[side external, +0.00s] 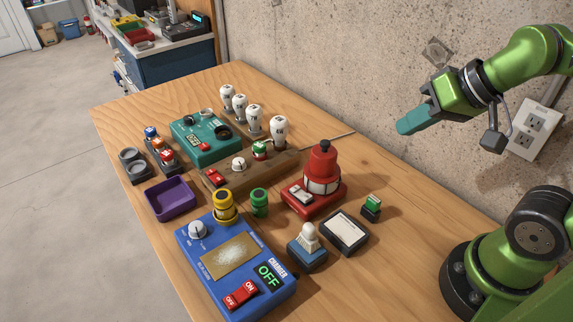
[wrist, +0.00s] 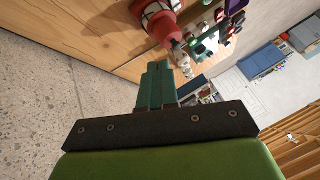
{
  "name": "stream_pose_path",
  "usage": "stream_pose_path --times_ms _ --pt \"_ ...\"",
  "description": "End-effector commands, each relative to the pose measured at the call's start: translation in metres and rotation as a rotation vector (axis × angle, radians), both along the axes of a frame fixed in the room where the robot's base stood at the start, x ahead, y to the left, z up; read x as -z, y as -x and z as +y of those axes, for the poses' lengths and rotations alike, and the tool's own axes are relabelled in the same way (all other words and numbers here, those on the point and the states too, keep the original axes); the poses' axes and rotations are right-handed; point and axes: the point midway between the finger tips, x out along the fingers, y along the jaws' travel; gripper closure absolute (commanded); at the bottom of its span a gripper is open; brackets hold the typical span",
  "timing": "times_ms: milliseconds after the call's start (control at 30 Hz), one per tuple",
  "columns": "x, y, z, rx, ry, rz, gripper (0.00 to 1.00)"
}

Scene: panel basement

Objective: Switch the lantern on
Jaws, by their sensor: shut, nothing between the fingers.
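The red lantern (side external: 322,172) stands upright on its red base towards the right of the wooden table. A white rocker switch (side external: 301,195) sits on the front of that base; I cannot tell which way it is set. The lantern's red body also shows at the top of the wrist view (wrist: 158,22), where its switch cannot be made out. My gripper (side external: 402,128) is up and to the right of the lantern, near the wall, clear of the table. Its teal fingers (wrist: 156,75) are shut together and empty.
A blue charger box (side external: 255,290) reading OFF, a purple tray (side external: 171,200), a teal box (side external: 206,138) and several bulbs (side external: 279,132) crowd the table. A black-framed panel (side external: 345,232) and a green switch (side external: 371,207) stand near the lantern. The right table edge area is bare.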

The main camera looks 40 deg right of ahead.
Motion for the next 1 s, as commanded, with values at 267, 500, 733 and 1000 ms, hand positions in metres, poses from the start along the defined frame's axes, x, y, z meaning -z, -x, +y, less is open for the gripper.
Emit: stream_pose_path --times_ms 267,500,733,1000 --pt "0.015 -0.013 0.014 -0.062 0.004 0.093 1.00" --pt "0.024 -0.055 0.039 -0.031 -0.029 0.299 1.00" --pt "0.041 -0.098 0.067 0.184 -0.065 0.530 1.00" --pt "0.069 -0.144 0.102 0.661 -0.060 0.742 1.00"
